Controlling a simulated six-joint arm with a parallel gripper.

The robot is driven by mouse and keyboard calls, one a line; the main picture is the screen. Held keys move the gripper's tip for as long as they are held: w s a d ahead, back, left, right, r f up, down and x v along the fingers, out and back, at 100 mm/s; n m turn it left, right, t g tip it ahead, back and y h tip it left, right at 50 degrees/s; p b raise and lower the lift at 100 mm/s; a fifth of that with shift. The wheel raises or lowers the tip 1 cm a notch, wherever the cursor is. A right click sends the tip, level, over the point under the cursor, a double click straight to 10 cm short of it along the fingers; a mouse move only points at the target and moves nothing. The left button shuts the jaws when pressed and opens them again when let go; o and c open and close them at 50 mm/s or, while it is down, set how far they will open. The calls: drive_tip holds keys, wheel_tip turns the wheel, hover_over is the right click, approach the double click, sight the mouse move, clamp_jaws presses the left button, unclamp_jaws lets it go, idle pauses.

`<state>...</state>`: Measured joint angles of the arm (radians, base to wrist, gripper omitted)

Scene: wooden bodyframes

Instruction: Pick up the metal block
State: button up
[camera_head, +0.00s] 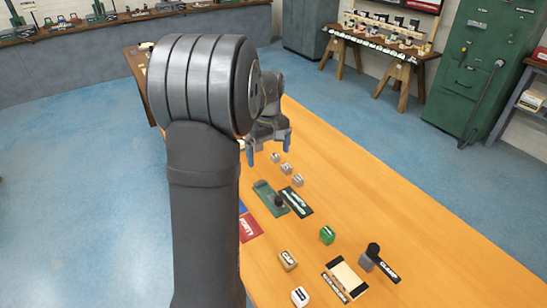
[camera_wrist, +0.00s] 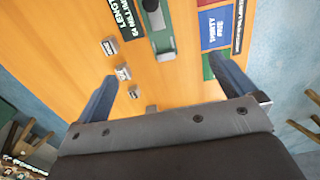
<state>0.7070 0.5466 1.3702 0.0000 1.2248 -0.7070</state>
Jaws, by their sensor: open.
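Three small grey blocks with labels sit in a slanting row on the orange table; I cannot tell for sure which is the metal block. In the head view they are the far block (camera_head: 275,157), the middle block (camera_head: 286,168) and the near block (camera_head: 298,180). The wrist view shows labelled blocks (camera_wrist: 122,73) near the left finger.
A green tool (camera_head: 270,197) and dark label plate lie nearer than the row. A green block (camera_head: 327,235), tan block (camera_head: 288,260), white block (camera_head: 300,297) and clamp (camera_head: 367,260) stand closer. The table's right side (camera_head: 400,210) is clear.

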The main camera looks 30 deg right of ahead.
idle(0.3)
drive_tip(key=c, duration=1)
drive_tip(key=t, duration=0.4)
approach(276, 155)
wheel_tip(276, 155, down, 3)
drive_tip(key=shift+a+f, duration=0.1)
drive_tip(key=shift+f, duration=0.15)
drive_tip(key=shift+c, duration=0.2)
drive_tip(key=shift+t, duration=0.3)
drive_tip(key=shift+w+x, duration=0.15)
drive_tip(key=shift+x, duration=1.35)
drive_tip(key=shift+w+x, duration=0.15)
drive_tip(key=shift+x, duration=1.3)
